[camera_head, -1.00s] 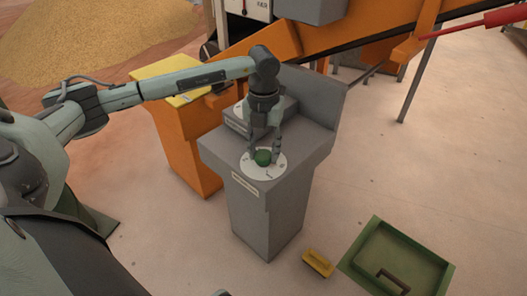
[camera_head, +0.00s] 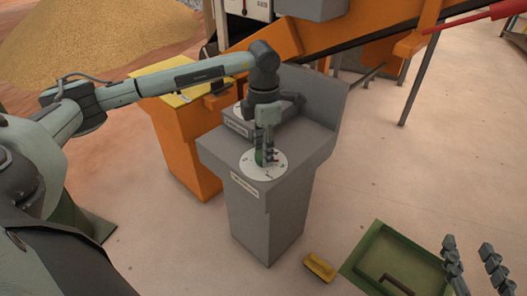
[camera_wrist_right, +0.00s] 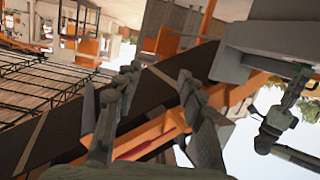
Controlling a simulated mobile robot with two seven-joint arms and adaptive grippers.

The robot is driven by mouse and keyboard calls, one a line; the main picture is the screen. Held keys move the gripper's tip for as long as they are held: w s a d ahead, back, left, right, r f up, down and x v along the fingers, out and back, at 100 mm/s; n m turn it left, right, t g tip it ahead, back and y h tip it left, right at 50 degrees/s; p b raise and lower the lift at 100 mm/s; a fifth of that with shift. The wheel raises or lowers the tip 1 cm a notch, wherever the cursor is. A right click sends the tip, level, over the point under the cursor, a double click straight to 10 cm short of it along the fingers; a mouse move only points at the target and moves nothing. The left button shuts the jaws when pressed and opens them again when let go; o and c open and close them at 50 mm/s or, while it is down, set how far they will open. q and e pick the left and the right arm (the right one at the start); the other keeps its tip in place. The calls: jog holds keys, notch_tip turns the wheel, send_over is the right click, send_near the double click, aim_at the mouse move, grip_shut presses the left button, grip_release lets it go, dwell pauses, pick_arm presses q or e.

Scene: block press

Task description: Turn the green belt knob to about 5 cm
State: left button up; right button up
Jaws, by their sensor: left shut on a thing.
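The green knob (camera_head: 259,158) sits on a round white dial (camera_head: 277,169) on top of the grey pedestal (camera_head: 310,158). My left gripper (camera_head: 266,157) points down over the dial and is shut on the knob; its fingers hide much of the knob. The dial's marks are too small to read. My right gripper (camera_head: 474,262) is at the lower right of the head view, away from the pedestal. It also shows in the right wrist view (camera_wrist_right: 158,85), open, with nothing between its fingers.
An orange stand with a yellow top (camera_head: 165,80) is left of the pedestal. An orange conveyor frame (camera_head: 285,45) runs behind.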

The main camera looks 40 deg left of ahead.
pick_arm(q)
jog(key=shift+m+b, duration=0.4)
jog(key=shift+m, duration=1.5)
pick_arm(e)
jog(key=shift+w+a+r+t+y, duration=0.1)
jog(key=shift+a+r+t+y, duration=0.1)
jog(key=shift+a+r+t, duration=0.4)
jog(key=shift+s+a+r+t+y, duration=0.1)
jog(key=shift+a+r+t+y, duration=0.1)
jog(key=shift+r, duration=0.75)
jog(key=shift+w+a+r+t+y, duration=0.1)
jog(key=shift+a+r+t+y, duration=0.1)
jog(key=shift+a+r+t, duration=0.4)
jog(key=shift+d+r, duration=0.2)
pick_arm(q)
jog(key=o, duration=1.2)
jog(key=shift+c, duration=0.2)
notch_tip(320, 180, up, 12)
